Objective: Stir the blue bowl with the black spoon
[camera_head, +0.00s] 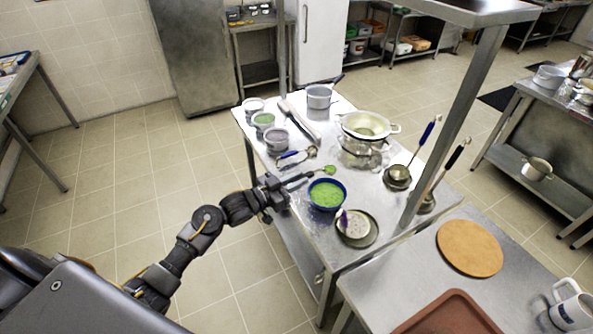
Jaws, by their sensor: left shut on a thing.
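The blue bowl (327,194) stands on the steel table and holds a green filling. My left gripper (284,187) is at the left edge of the table, just left of the bowl. It is shut on the black spoon (305,175), which points right. The green-coated spoon end (329,169) shows just above and behind the bowl's far rim in the picture. I cannot tell its exact height over the table. My right gripper is not in view.
Behind the spoon lie blue-handled utensils (297,154) and several small containers (263,120). Colanders (366,126) stand behind the bowl. A metal post (452,125) rises at the right.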

